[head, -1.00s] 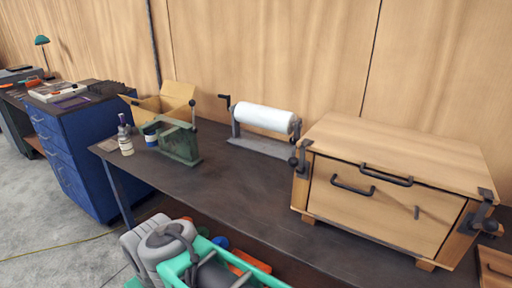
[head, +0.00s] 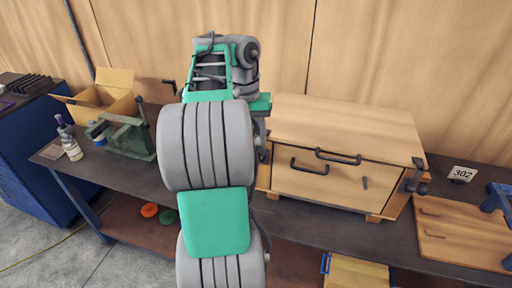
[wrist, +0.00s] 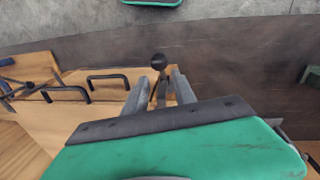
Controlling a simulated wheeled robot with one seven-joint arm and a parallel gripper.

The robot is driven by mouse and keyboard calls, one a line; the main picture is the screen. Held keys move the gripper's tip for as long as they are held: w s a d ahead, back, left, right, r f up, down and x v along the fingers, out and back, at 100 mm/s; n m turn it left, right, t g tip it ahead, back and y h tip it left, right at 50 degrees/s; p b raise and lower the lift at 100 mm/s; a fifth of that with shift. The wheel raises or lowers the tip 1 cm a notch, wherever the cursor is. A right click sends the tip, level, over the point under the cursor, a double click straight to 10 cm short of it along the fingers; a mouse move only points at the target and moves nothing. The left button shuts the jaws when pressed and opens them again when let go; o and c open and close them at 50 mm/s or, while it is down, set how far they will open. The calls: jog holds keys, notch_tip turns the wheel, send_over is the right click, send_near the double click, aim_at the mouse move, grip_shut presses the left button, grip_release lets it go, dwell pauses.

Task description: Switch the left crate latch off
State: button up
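The wooden crate (head: 345,122) stands on the dark workbench. In the wrist view, its left latch shows as a dark ball knob (wrist: 158,61) on a short lever at the crate's corner. My gripper (wrist: 158,84) is at this latch, its two grey fingers apart with the lever between them and the knob just past the tips. I cannot tell whether either finger touches it. In the head view, my arm hides the gripper and most of the left latch. The right latch (head: 416,178) is in plain view at the crate's other front corner.
Two dark handles, one on the lid (head: 338,157) and one on the front (head: 309,167), stick out from the crate. A green metal device (head: 130,138) and an open cardboard box (head: 104,95) stand at left. A wooden board (head: 462,235) lies at right.

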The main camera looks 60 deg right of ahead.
aim_at(257, 157)
jog(key=f+b, duration=0.1)
jog(key=f, duration=0.1)
jog(key=f+b, duration=0.2)
jog(key=f, duration=0.1)
jog(key=s+f+b, duration=0.1)
jog(key=f+b, duration=0.1)
jog(key=shift+d+f, duration=0.1)
jog(key=shift+f, duration=0.25)
jog(key=shift+c, duration=0.3)
jog(key=shift+w, duration=0.1)
grip_shut()
dwell(0.5)
